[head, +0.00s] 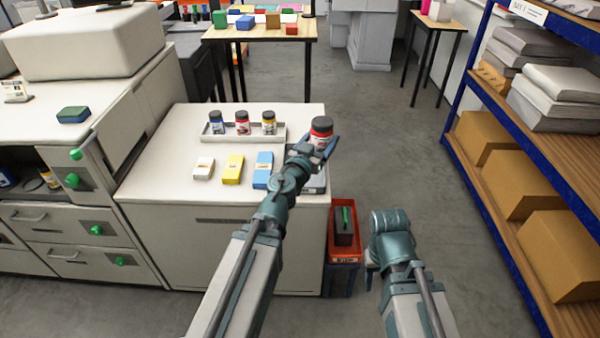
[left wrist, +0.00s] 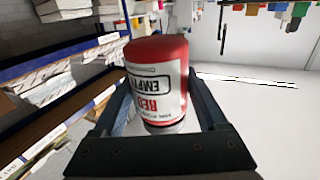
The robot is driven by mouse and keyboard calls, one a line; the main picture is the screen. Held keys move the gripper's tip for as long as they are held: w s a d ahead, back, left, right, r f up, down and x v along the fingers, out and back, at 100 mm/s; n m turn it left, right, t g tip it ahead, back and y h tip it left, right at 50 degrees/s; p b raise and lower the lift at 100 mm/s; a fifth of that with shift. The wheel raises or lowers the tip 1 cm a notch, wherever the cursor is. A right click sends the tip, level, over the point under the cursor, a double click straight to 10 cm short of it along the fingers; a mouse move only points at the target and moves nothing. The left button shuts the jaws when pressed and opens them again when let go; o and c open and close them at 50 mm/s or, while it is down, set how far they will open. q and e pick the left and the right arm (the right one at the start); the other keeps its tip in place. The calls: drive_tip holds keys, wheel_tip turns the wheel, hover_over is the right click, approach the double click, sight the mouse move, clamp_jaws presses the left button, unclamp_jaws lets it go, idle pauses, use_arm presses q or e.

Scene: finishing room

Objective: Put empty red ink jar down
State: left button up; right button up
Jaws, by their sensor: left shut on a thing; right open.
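My left gripper (head: 317,143) is shut on the empty red ink jar (head: 321,131), over the right end of the white cabinet top (head: 230,190). The jar has a dark lid and a red and white label. In the left wrist view the jar (left wrist: 158,85) sits between the two fingers, and its label reads "RED" and "EMPTY". In the head view the jar looks upright and hides part of the cabinet's right edge. My right arm ends low at the right of the cabinet, and its fingertips are not clearly visible in the head view.
A light tray (head: 216,137) with several ink jars stands at the back of the cabinet top. White, yellow and blue boxes (head: 232,169) lie in front of it. A red bin (head: 342,249) stands right of the cabinet. Shelves (head: 535,165) line the right side.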

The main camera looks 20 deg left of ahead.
use_arm(q)
drive_tip(key=s+a+f+n+y+b, duration=0.1)
drive_tip(key=a+f+n+y+b, duration=0.3)
drive_tip(key=a+f+b, duration=1.3)
drive_tip(key=shift+a+f+y, duration=0.55)
drive_tip(key=shift+f+y, duration=0.2)
drive_tip(key=shift+y, duration=0.35)
drive_tip(key=w+d, duration=0.3)
drive_tip(key=w, duration=0.1)
drive_tip(key=w+d+f+b, duration=0.1)
drive_tip(key=w+d, duration=0.2)
drive_tip(key=w, duration=0.1)
drive_tip(key=w+d, duration=0.3)
drive_tip(key=shift+w+d+f, duration=0.15)
drive_tip(key=shift+w+f, duration=0.05)
drive_tip(key=shift+w, duration=0.2)
drive_tip(key=f+b, duration=0.2)
drive_tip(key=b, duration=0.1)
drive_tip(key=f+b, duration=0.1)
drive_tip(key=shift+w+d+f, duration=0.3)
drive_tip(key=shift+f, duration=0.1)
drive_tip(key=shift+r, duration=0.15)
